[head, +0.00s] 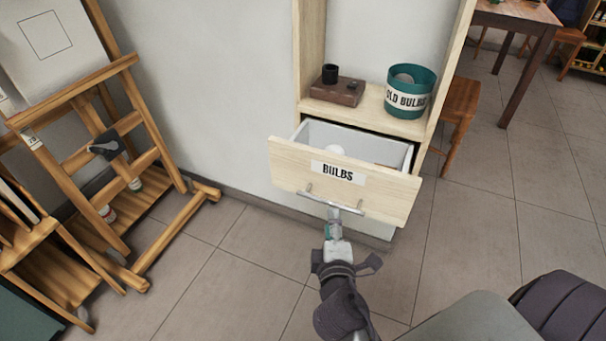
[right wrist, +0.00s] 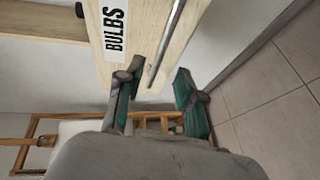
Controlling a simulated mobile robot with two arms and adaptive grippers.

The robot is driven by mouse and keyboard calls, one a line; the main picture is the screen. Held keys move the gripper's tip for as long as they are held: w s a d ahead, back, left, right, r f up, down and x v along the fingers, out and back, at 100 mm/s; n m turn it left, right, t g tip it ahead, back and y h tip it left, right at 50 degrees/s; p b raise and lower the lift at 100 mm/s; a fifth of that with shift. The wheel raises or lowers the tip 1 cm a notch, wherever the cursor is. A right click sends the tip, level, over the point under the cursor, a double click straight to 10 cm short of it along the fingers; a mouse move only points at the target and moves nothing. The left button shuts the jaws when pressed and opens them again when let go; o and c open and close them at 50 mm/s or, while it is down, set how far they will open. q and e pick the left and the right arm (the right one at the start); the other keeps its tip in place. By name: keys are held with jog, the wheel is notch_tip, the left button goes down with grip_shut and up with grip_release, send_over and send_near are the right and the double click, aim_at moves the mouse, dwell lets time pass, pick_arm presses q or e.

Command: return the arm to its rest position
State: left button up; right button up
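My right gripper (head: 334,220) is just below and in front of the pulled-out drawer labelled BULBS (head: 290,176). In the right wrist view its two teal fingers stand apart (right wrist: 155,84), with nothing held between them. The metal bar handle (head: 318,201) is close to the fingertips; it also shows in the right wrist view (right wrist: 166,45). I cannot tell whether a finger touches it. A white round thing (head: 335,150) lies inside the drawer. My left gripper is out of view.
A teal OLD BULBS bin (head: 424,85) and a brown box (head: 340,92) with a black cup (head: 330,73) stand on the shelf above. A wooden easel (head: 150,155) stands at the left. A stool (head: 461,103) is behind the cabinet. The tiled floor (head: 235,270) between is clear.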

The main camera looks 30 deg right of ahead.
jog(key=s+a+f+m+g+y, duration=0.1)
jog(key=s+f+m+g+y, duration=0.3)
jog(key=f, duration=1.1)
jog(key=s+a+f+m+g+y, duration=0.35)
jog(key=s+f+m+g, duration=0.35)
jog(key=s+f, duration=0.55)
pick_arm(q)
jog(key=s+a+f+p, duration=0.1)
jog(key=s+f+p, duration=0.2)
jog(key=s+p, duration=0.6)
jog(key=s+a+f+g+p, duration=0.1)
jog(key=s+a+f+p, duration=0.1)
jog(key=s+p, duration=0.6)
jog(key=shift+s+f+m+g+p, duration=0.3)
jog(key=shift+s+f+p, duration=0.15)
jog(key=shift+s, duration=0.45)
pick_arm(e)
jog(key=s+d+f+g, duration=0.1)
jog(key=s+f, duration=0.2)
jog(key=s, duration=0.6)
jog(key=s+d+f+n+g, duration=0.1)
jog(key=s+f, duration=0.2)
jog(key=s, duration=0.6)
jog(key=shift+s+d+n, duration=0.25)
jog(key=shift+s+n, duration=0.05)
